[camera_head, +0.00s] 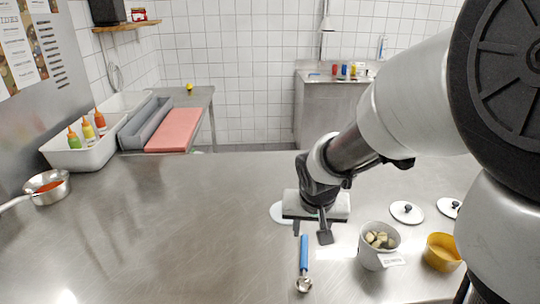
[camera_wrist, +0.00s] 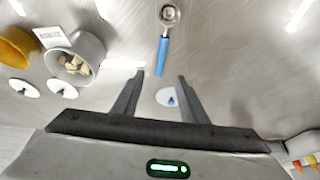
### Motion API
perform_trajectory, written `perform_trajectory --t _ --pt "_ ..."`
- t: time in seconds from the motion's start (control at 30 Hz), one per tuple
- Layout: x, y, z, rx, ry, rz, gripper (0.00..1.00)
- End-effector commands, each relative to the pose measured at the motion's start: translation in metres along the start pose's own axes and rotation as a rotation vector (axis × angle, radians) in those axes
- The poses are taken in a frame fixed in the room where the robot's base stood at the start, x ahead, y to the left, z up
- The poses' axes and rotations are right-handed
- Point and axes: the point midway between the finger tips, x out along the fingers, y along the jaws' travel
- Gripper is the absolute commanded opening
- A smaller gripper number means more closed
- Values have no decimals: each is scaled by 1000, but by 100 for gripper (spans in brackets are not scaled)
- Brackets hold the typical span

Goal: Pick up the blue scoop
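The blue scoop (camera_head: 304,250) lies on the steel counter (camera_head: 150,240), its blue handle pointing away from me and its metal bowl toward the near edge. In the wrist view the scoop (camera_wrist: 163,52) lies beyond the fingertips, its handle end roughly in line with the gap between them. My gripper (camera_head: 311,232) is open and empty, fingers pointing down, just past the far end of the handle. In the wrist view my gripper (camera_wrist: 160,78) shows both fingers apart with nothing between them. I cannot tell its exact height above the counter.
A white pot (camera_head: 370,262) with pale chunks and a label stands right of the scoop, beside a yellow cup (camera_head: 436,262). Two white lids (camera_head: 400,217) lie behind them. Another white disc (camera_head: 277,214) is partly under my gripper. The counter left of the scoop is clear.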

Motion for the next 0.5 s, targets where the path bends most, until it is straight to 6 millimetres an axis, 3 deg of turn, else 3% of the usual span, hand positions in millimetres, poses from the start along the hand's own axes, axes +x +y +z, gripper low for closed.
perform_trajectory --t 0.03,0.3,0.5 --pt "16 0 3 0 -6 1 40" --pt "72 0 3 -2 -5 0 40" --pt "92 0 1 -1 -2 1 40"
